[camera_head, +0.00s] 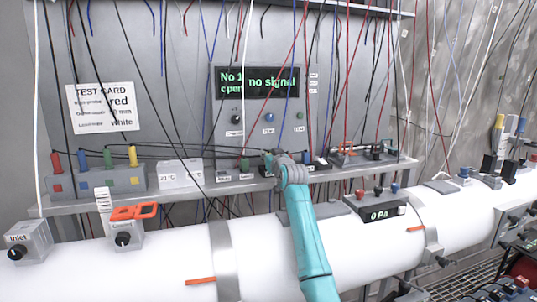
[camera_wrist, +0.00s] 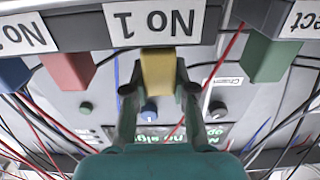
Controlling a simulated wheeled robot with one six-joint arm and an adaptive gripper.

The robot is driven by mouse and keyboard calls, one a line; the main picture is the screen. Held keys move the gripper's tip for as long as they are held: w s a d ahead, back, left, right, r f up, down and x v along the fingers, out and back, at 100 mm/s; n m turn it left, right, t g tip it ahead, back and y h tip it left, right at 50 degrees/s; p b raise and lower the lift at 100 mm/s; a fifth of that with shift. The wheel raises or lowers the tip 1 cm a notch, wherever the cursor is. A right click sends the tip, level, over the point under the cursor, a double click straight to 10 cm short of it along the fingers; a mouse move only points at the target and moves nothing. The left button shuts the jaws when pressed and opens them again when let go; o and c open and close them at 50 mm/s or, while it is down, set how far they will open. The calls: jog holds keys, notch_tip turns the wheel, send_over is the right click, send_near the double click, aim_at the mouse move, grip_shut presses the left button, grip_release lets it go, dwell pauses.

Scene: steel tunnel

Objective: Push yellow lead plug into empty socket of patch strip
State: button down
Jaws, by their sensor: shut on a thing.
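In the wrist view a yellow plug (camera_wrist: 158,75) is held between the two fingers of my gripper (camera_wrist: 159,92). Its far end meets or lies just under the edge with the "No 1" label; I cannot tell whether it is seated. A red plug (camera_wrist: 68,70) and a blue plug (camera_wrist: 12,74) stand to its left, a green plug (camera_wrist: 264,58) to its right. In the head view my gripper (camera_head: 275,160) is at the shelf, hiding the yellow plug; a green plug (camera_head: 245,163) and a blue plug (camera_head: 307,157) flank it. No empty socket is clearly visible.
A grey block (camera_head: 112,183) at left carries red, blue, green and yellow plugs. The display (camera_head: 258,82) reads "No 1 open, no signal". Many hanging leads cross the panel. A white pipe (camera_head: 180,255) runs below, with a 0 Pa gauge (camera_head: 380,214) to the right.

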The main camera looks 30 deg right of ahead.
jog(key=shift+f, duration=0.4)
jog(key=c, duration=0.9)
grip_release()
jog(key=shift+o, duration=0.2)
jog(key=v, duration=0.7)
jog(key=shift+s, duration=0.25)
jog(key=shift+a, duration=0.1)
